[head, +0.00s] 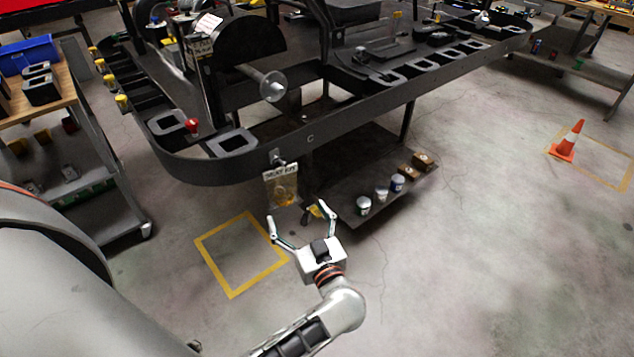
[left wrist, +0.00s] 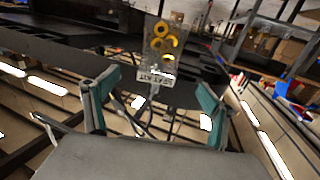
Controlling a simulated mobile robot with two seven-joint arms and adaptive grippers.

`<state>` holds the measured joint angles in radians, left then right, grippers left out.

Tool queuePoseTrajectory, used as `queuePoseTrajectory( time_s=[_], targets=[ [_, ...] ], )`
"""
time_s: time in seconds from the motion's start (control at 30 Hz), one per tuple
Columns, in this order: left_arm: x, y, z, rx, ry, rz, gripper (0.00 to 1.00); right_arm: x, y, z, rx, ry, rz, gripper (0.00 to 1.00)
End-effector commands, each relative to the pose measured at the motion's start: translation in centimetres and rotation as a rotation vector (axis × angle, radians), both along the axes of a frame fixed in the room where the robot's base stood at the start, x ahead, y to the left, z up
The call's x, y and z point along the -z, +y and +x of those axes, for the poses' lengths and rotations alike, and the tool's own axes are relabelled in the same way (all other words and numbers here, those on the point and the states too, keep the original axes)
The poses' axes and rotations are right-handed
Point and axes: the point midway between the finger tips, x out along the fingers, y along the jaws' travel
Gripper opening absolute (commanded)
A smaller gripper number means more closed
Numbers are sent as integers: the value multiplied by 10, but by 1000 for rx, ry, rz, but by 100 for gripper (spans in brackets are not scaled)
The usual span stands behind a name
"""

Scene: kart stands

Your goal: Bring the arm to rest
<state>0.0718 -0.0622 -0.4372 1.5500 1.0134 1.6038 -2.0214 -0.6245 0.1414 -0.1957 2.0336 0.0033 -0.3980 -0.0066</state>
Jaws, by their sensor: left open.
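My left gripper (head: 300,212) is open, its two fingers spread apart with nothing between them that I can see gripped. It points toward the kart stand from the front. A clear bag labelled seat kit (head: 281,187), with yellow parts inside, hangs from a hook on the stand's front rail, just above and beyond the fingertips. In the left wrist view the open fingers (left wrist: 155,85) show at both sides, and the bag (left wrist: 160,42) appears upside down beyond them. Whether the fingers touch it is hard to tell; they look apart. My right gripper is not in view.
The dark kart stand (head: 350,120) spans the top, with a low shelf (head: 345,205) holding several cans and boxes. A grey cart (head: 110,205) stands at left. An orange cone (head: 570,142) stands far right.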

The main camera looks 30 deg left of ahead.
Motion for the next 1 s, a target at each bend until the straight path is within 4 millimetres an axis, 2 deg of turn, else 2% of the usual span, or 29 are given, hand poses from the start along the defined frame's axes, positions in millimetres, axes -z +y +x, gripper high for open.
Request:
queuePoseTrajectory(
  time_s=[0.23, 0.37, 0.5, 0.63, 0.77, 0.9, 1.0],
  targets=[
    [-4, -1, -1, 16, -18, 10, 84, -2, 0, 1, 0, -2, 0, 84],
    [-27, -8, 0, 116, -100, 68, 84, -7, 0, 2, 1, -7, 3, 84],
    [-58, -34, -3, 344, -213, 152, 84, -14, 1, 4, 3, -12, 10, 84],
    [-68, -72, -11, 599, -239, 193, 84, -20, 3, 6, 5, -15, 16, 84],
    [-53, -110, -30, 844, -173, 189, 84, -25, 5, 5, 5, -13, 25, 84],
    [-12, -140, -62, 1060, -1, 138, 84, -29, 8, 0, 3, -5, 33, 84],
    [26, -147, -94, 1158, 170, 80, 84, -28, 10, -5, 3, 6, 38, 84]
  ],
)
